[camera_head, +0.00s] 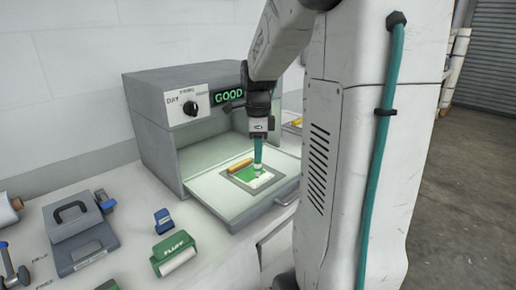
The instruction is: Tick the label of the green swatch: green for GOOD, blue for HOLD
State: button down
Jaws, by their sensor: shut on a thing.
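The display (230,96) on the grey light booth (160,125) reads GOOD in green letters. A green swatch (244,173) lies on a grey card on the pulled-out tray (222,201). A white label (262,181) shows at the swatch's right side. My gripper (259,138) is shut on a teal-green marker (258,153), held upright over the swatch. The marker's lower end is at or just above the swatch and label; I cannot tell whether it touches. Any mark on the label is too small to make out.

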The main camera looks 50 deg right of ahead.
jog(key=shift+f, duration=0.45)
dwell(0.3)
jog(key=shift+s+d, duration=0.1)
jog(key=shift+s, duration=0.05)
jog(key=shift+s+d, duration=0.25)
jog(key=shift+s, duration=0.05)
dwell(1.0)
jog(key=shift+w+d, duration=0.3)
jog(key=shift+d, duration=0.15)
jog(key=shift+w+d, duration=0.1)
dwell(0.9)
jog(key=shift+w+d, duration=0.25)
jog(key=shift+d, duration=0.1)
dwell(0.8)
